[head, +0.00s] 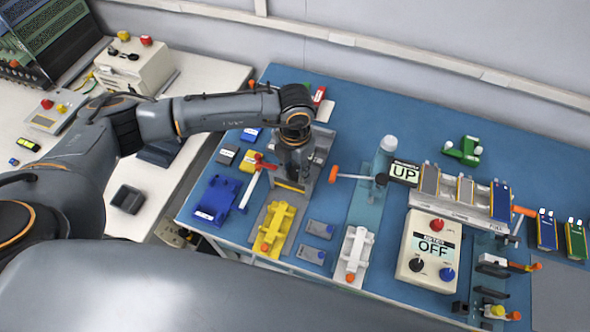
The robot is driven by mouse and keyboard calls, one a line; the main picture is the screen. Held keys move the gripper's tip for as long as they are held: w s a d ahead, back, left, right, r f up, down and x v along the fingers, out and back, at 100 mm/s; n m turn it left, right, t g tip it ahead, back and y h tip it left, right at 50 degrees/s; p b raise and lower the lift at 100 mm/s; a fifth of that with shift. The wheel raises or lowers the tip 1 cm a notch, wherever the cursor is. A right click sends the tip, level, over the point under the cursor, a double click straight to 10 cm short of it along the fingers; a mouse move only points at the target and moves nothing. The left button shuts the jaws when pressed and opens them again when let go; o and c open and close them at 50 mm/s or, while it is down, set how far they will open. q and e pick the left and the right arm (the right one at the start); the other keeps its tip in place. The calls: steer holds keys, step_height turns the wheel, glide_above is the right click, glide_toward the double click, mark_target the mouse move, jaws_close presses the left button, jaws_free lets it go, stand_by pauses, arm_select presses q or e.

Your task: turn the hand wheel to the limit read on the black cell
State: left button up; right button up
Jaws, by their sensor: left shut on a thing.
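My left gripper (292,172) comes down over a grey fixture (322,146) with a yellow front edge, on the blue table. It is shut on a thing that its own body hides. No hand wheel shows clearly; one may be hidden beneath the gripper. A dark grey cell (228,154) with a pale label lies flat left of the fixture and may be the black cell. Its label is too small to read. My right gripper is not in view.
A red-handled lever (262,165) is close left of the gripper. An orange-knobbed lever (350,176) points at the fixture from a post with an "UP" sign (404,173). A box reads "OFF" (432,247). Yellow (277,228) and white (354,252) fixtures stand in front.

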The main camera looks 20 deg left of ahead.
mark_target(295, 171)
arm_select(q)
steer(key=m+b, duration=0.2)
steer(key=b, duration=0.1)
steer(key=m+b, duration=0.3)
steer(key=b, duration=0.1)
steer(key=m+b, duration=0.2)
steer(key=b, duration=0.2)
steer(key=shift+w+f+m, duration=0.1)
steer(key=shift+f+m, duration=0.2)
steer(key=shift+m, duration=0.1)
steer(key=shift+r+m+b, duration=0.25)
steer(key=shift+m+b, duration=0.75)
steer(key=shift+b, duration=0.25)
steer(key=o, duration=1.2)
steer(key=shift+r, duration=0.15)
step_height(295, 171, up, 12)
steer(key=shift+f, duration=0.1)
